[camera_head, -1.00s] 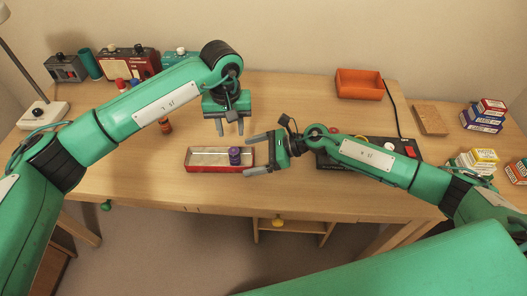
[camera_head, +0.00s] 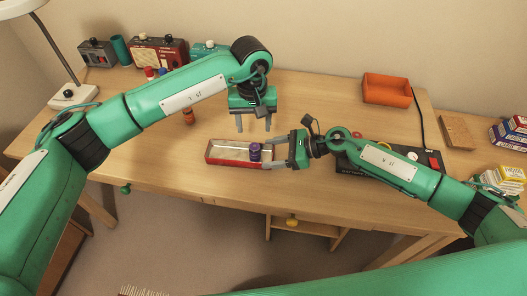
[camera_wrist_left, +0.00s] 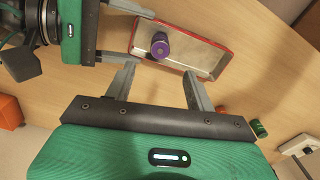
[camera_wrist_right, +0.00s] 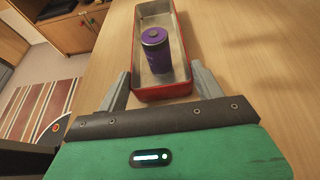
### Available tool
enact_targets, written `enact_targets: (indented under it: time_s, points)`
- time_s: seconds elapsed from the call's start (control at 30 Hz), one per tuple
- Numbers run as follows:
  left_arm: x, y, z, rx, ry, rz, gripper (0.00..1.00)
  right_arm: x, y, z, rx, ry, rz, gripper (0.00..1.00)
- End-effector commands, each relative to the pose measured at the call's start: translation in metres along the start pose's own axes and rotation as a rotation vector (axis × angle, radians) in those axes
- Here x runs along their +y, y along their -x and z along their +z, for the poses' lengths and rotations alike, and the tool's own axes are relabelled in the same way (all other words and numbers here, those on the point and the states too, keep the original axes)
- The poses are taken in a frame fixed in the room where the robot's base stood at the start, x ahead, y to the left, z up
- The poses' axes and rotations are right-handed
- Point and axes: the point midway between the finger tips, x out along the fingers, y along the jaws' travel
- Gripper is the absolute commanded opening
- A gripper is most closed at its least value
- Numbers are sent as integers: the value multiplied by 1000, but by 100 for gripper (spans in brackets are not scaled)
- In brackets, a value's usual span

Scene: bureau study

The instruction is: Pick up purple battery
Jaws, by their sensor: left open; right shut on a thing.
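The purple battery (camera_head: 255,152) stands upright in the right part of a shallow red-rimmed metal tray (camera_head: 208,153) on the desk. It also shows in the right wrist view (camera_wrist_right: 155,52) and the left wrist view (camera_wrist_left: 159,46). My right gripper (camera_head: 268,153) is shut on the tray, with its fingers on either side of the tray's right end, close to the battery. The fingers do not touch the battery. My left gripper (camera_head: 254,126) is open and empty, pointing down just behind the tray and the battery.
A small orange-brown cylinder (camera_head: 188,117) stands left behind the tray. A black device (camera_head: 350,161) lies under my right arm. An orange bin (camera_head: 387,90), a cork block (camera_head: 457,131) and stacked boxes (camera_head: 510,135) are at the right. A red radio (camera_head: 158,53) stands at the back left.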

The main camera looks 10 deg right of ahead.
Motion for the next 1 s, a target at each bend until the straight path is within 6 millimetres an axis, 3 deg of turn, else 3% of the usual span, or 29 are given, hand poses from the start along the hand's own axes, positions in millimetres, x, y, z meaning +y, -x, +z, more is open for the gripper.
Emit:
enact_targets:
  time_s: [0.3, 0.47, 0.8, 1.0]
  points:
    - [-1, -1, -1, 0, 329, -1, 55, 0, 0, 0, 0, 0, 0, 43]
    - [-1, -5, 0, -1, 409, -1, 55, 0, 0, 0, 0, 0, 0, 43]
    - [-1, -58, 0, -2, 421, -1, 55, 0, 0, 0, 0, 0, 0, 43]
    - [-1, -72, -1, -1, 420, -1, 55, 0, 0, 0, 0, 0, 0, 43]
